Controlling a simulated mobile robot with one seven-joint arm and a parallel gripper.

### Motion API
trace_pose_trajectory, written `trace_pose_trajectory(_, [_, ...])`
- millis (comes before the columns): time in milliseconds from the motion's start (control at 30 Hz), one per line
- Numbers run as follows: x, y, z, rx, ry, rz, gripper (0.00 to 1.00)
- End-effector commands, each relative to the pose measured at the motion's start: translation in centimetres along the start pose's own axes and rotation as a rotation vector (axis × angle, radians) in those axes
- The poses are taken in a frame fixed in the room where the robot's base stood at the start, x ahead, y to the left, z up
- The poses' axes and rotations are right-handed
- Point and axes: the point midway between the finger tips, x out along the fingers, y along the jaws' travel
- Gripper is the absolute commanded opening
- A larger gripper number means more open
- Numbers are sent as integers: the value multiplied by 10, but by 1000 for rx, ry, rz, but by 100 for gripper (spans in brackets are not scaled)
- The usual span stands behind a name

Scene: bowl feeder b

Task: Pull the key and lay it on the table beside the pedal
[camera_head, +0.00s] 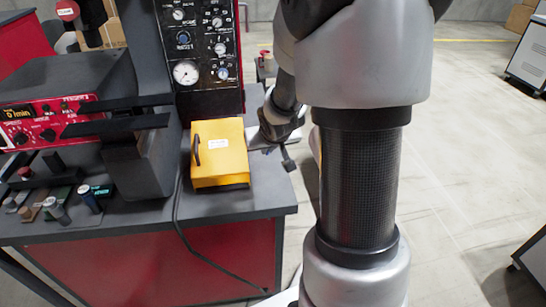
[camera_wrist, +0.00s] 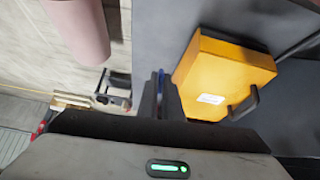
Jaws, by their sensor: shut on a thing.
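The yellow box-shaped unit with a dark handle, which I take for the pedal (camera_head: 220,155), sits on the grey table (camera_head: 240,203) near its right corner. It also shows in the wrist view (camera_wrist: 222,72). My gripper (camera_head: 287,160) is just right of it, at the table's right edge, and apart from it. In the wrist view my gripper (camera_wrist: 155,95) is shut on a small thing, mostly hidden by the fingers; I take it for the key. A thin blue sliver (camera_wrist: 161,78) shows at the fingers, too small to make out clearly.
A black gauge panel (camera_head: 200,45) stands behind the pedal. A grey and red control unit (camera_head: 60,105) is on the left, with several small cylinders and blocks (camera_head: 58,212) before it. A cable (camera_head: 177,215) hangs over the front edge.

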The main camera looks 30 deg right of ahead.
Motion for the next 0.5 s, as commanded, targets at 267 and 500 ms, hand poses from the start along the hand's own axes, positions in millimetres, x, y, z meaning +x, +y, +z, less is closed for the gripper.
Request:
trace_pose_trajectory(267, [-1, 16, 11, 31, -48, 21, 0])
trace_pose_trajectory(500, [-2, 15, 11, 31, -49, 20, 0])
